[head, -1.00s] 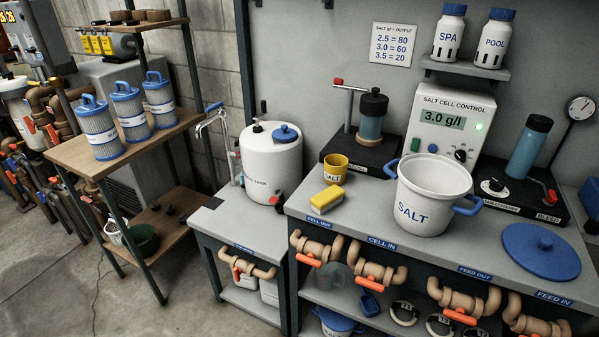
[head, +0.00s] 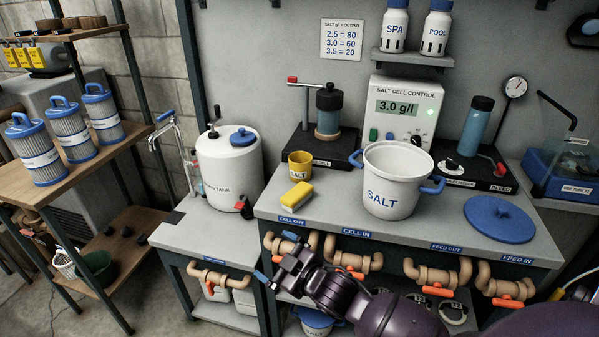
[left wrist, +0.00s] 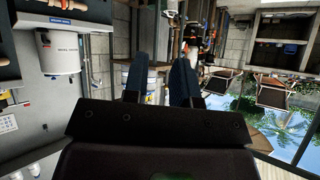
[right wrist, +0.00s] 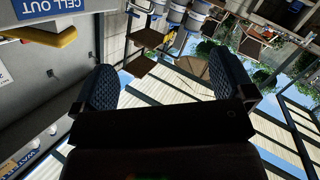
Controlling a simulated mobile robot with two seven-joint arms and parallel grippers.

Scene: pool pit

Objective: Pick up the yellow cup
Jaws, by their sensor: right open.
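The yellow cup (head: 299,164), marked SALT, stands upright on the grey counter, behind a yellow sponge-like block (head: 297,196) and left of the white SALT pot (head: 388,192). My right gripper (head: 277,258) is in front of the counter's edge, below and apart from the cup. In the right wrist view its fingers (right wrist: 165,82) are wide apart with nothing between them. A yellow object, seemingly the block, shows at that view's upper left (right wrist: 52,37); I cannot make out the cup there. My left gripper (left wrist: 159,80) shows only in its own wrist view, fingers apart and empty.
Pipes with orange handles (head: 435,290) run under the counter's front edge. A white tank (head: 229,168) stands on the lower bench to the left. A blue lid (head: 500,218) lies on the right. A black-based device (head: 318,152) stands behind the cup.

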